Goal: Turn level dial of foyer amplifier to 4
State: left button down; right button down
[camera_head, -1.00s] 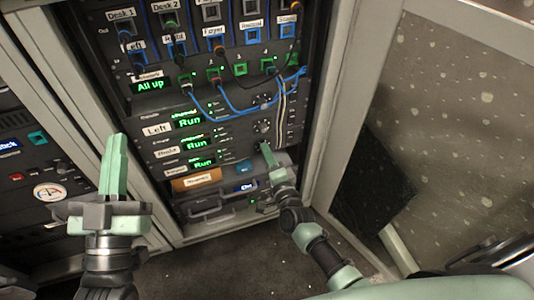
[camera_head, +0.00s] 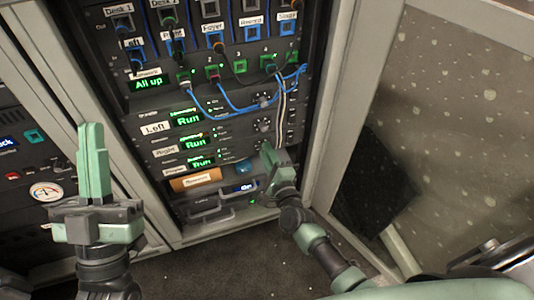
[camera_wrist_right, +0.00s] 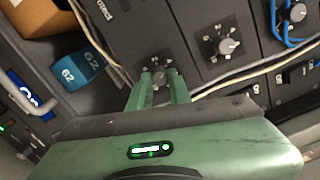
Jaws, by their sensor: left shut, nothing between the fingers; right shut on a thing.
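The foyer amplifier (camera_head: 202,162) is the lowest of three stacked units with green "Run" displays. Its label is too blurred to read surely. Its level dial (camera_wrist_right: 160,76) shows in the right wrist view, with pale scale marks around it. My right gripper (camera_head: 267,149) is shut on this dial; its green fingertips also show on either side of the knob in the right wrist view (camera_wrist_right: 159,80). They hide part of the knob, and its setting cannot be read. In the head view the gripper hides the dial. My left gripper (camera_head: 92,128) is shut and empty, in front of the rack's left post.
Two other dials sit in line, one nearer (camera_wrist_right: 222,45) and one with blue cable beside it (camera_wrist_right: 296,12). White cables (camera_wrist_right: 240,78) run close to my right fingers. An orange box (camera_head: 195,180) and a blue "62" block (camera_wrist_right: 78,70) lie below the amplifiers.

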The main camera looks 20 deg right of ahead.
jog(key=c, duration=1.3)
grip_release()
pick_arm(q)
jog(key=w+f+g+y+p, duration=0.1)
jog(key=w+f+g+y, duration=0.1)
jog(key=w+f+g, duration=0.2)
notch_tip(320, 180, down, 3)
jog(key=shift+r+p, duration=0.2)
jog(key=shift+p, duration=0.2)
pick_arm(e)
jog(key=s, duration=0.7)
jog(key=shift+s, duration=0.4)
pick_arm(q)
jog(key=shift+w+d, duration=0.1)
pick_arm(e)
jog(key=shift+d, duration=0.1)
